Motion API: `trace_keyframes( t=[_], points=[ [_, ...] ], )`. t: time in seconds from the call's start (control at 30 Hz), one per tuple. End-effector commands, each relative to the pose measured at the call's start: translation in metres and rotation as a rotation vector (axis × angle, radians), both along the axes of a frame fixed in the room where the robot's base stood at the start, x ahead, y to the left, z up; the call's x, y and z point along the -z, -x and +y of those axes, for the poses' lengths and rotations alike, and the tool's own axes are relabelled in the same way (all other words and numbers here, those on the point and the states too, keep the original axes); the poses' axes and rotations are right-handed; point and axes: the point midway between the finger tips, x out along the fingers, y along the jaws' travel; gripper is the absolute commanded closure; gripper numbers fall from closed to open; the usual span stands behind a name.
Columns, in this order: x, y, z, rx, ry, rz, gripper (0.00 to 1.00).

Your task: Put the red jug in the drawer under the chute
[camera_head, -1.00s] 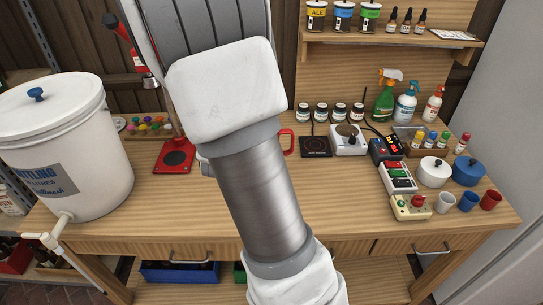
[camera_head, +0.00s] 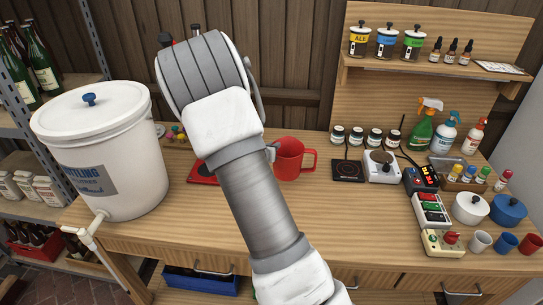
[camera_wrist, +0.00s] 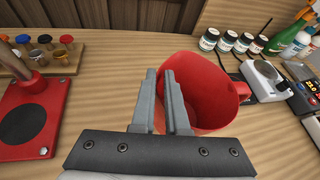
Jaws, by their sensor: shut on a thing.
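The red jug (camera_head: 288,158) stands upright, or nearly so, at the middle of the bench, its handle to the right. In the wrist view the jug (camera_wrist: 205,98) is open-topped and my gripper (camera_wrist: 169,88) is shut on its near left wall, one finger inside the rim and one outside. In the head view my arm hides most of the gripper. Drawers with metal handles sit under the bench top, one at the front centre (camera_head: 213,270) and one at the right (camera_head: 461,290); they look shut. I cannot make out a chute.
A white bottling bucket (camera_head: 100,155) with a tap stands at the left. A red-based device (camera_wrist: 32,118) is left of the jug. A black hot plate (camera_head: 348,171), a scale (camera_head: 382,167) and power strips (camera_head: 431,210) lie to the right. The front middle bench is partly clear.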

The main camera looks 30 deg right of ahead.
Motion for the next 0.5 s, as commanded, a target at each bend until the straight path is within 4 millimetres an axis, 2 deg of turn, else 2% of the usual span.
trace_keyframes(
  t=[0.17, 0.4, 0.5],
  points=[
    [0.008, -0.008, 0.002, -0.001, 0.001, 0.001, 1.0],
    [0.039, -0.007, 0.001, -0.002, 0.002, 0.003, 1.0],
    [0.044, -0.007, 0.001, 0.0, 0.001, 0.001, 1.0]
  ],
)
